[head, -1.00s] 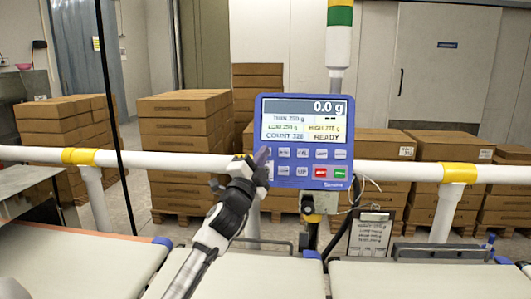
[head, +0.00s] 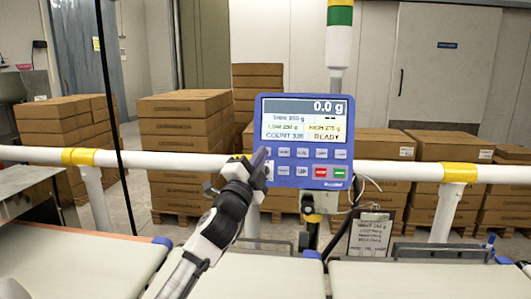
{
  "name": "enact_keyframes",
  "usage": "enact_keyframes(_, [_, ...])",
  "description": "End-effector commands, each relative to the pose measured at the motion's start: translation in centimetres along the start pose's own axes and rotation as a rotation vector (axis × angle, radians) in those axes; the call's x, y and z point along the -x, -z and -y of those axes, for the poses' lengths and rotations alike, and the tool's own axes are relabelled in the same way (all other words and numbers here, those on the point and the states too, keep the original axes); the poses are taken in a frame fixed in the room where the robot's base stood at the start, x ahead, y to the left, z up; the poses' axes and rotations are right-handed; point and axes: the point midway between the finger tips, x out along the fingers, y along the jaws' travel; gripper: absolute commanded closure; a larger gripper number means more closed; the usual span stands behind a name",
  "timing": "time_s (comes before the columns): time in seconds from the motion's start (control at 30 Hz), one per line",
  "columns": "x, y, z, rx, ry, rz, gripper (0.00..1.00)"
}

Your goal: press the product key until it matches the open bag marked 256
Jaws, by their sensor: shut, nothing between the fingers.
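The blue control panel (head: 306,185) stands in the middle of the head view, above the white rail. Its display (head: 306,120) reads 0.0 g on top, with small lines below that include LOW, HIGH, COUNT and READY; the product line is too small to read surely. Two rows of keys (head: 302,153) sit under the display, with a red and a green key at lower right. My gripper (head: 261,157) is shut and empty at the panel's left edge, by the left end of the key rows. Whether it touches a key cannot be told. No open bag marked 256 can be made out.
White conveyor belts (head: 250,275) run along the front. A white rail (head: 420,171) with yellow bands crosses behind them. A small printed card (head: 370,234) hangs below right of the panel. Stacked brown cartons (head: 180,130) stand behind the rail.

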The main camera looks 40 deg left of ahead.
Motion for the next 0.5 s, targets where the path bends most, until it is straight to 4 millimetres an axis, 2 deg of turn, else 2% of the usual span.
enact_keyframes(0.2, [1.3, 0.9, 0.9, -0.001, 0.000, 0.001, 1.00])
enact_keyframes(0.5, [1.4, 1.1, 1.0, 0.000, 0.000, 0.000, 1.00])
